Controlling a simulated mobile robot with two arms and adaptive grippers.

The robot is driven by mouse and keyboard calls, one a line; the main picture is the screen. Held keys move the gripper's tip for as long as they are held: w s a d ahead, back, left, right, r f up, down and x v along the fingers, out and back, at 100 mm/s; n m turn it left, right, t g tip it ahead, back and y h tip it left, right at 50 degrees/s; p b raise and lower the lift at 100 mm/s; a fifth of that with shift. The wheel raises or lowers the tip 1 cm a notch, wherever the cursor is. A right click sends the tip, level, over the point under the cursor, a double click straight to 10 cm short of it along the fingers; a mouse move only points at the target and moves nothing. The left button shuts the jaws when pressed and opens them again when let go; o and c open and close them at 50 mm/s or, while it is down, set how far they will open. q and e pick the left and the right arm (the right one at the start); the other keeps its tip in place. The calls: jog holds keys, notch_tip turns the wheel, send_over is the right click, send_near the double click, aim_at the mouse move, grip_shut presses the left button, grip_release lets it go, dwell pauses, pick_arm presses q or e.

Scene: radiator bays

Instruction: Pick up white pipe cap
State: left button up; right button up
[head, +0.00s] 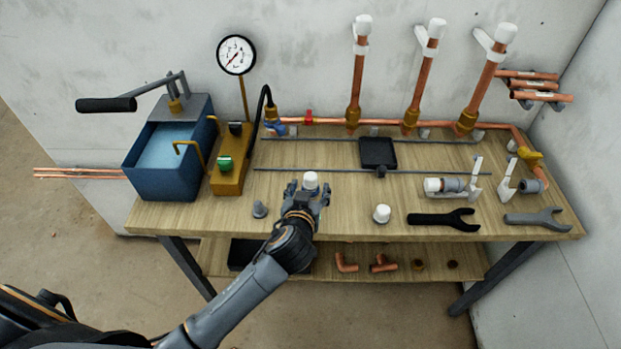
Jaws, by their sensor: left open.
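My left gripper (307,190) is over the front middle of the workbench, its fingers open and pointing toward the wall. A white pipe cap (311,180) shows between or just beyond its fingertips; whether they touch it I cannot tell, and its lower part is hidden. Another white cap (382,213) stands on the bench to the right, clear of the gripper. White caps also sit on top of the three upright copper pipes, the left one (364,25) being nearest the gauge. My right gripper is not in view.
The wooden bench (340,225) also holds a blue tank (165,165) with a pump lever, a small grey fitting (260,209), a black wrench (443,219) and a grey wrench (536,218). A black square tray (378,152) lies behind. Copper elbows rest on the lower shelf.

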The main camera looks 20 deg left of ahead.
aim_at(309, 184)
pick_arm(q)
jog(key=p+x, duration=0.1)
jog(key=x, duration=0.4)
jog(key=shift+a, duration=0.15)
jog(key=shift+r, duration=0.1)
jog(key=c, duration=1)
